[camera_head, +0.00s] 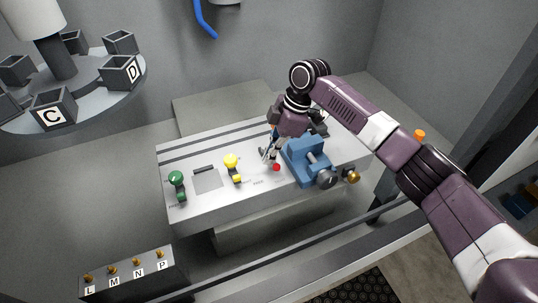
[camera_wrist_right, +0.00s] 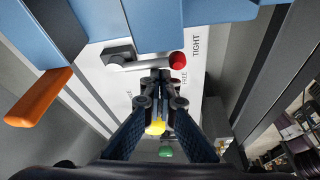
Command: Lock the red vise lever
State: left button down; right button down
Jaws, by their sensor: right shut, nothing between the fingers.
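The red lever (camera_wrist_right: 145,63) has a grey arm and a red knob (camera_wrist_right: 178,60), and it lies beside the blue vise (camera_wrist_right: 215,10). The printed words FREE and TIGHT are on the white plate near the knob. In the head view the red knob (camera_head: 277,167) shows at the front left of the blue vise (camera_head: 308,158). My right gripper (camera_head: 264,156) is shut and empty, just left of the knob. In the wrist view its fingertips (camera_wrist_right: 161,76) are close to the lever arm; I cannot tell whether they touch. My left gripper is out of view.
A yellow-knobbed lever (camera_head: 231,161) and a green-knobbed lever (camera_head: 176,178) stand left on the same bench (camera_head: 215,208). An orange handle (camera_wrist_right: 40,97) sticks out near the vise. A round carousel (camera_head: 85,105) with lettered bins is at upper left. A box with brass knobs (camera_head: 130,282) stands in front.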

jog(key=a+p, duration=0.1)
jog(key=s+a+r+p, duration=0.1)
jog(key=a, duration=0.1)
jog(key=shift+s+a+r+p, duration=0.15)
jog(key=shift+a+r+p, duration=0.1)
jog(key=shift+p, duration=0.1)
jog(key=shift+w+d+r+b, duration=0.25)
jog(key=shift+r+b, duration=0.15)
jog(key=shift+b, duration=0.55)
jog(key=b+v, duration=0.2)
jog(key=v, duration=0.6)
jog(key=shift+w, duration=0.15)
jog(key=shift+r, duration=0.15)
